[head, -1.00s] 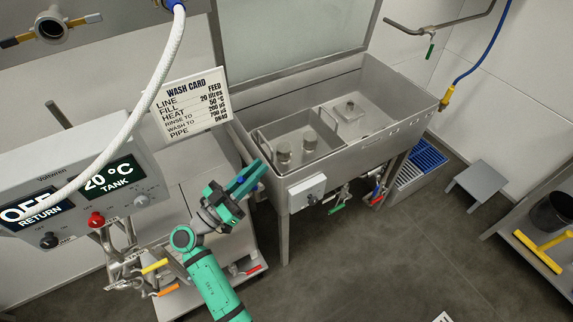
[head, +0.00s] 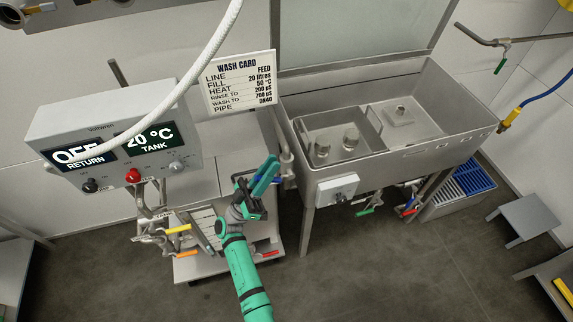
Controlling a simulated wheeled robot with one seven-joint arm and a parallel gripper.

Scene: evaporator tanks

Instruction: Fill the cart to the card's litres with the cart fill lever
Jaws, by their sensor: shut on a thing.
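The low grey cart (head: 198,266) stands on the floor below the box, partly hidden by my arm. My green gripper (head: 265,175) is above the cart's right side, left of the sink. It is shut on a narrow blue bar (head: 263,181) that looks like a lever handle. The handle's valve is hidden behind my gripper, so I cannot tell whether it is turned. I see no litre reading.
The control box (head: 120,135) shows OFF RETURN and 20 °C TANK. Pipes with a yellow handle (head: 178,229) and an orange handle (head: 187,253) hang left of my arm. A steel sink (head: 440,110) stands right. A grey stool (head: 528,215) stands farther right.

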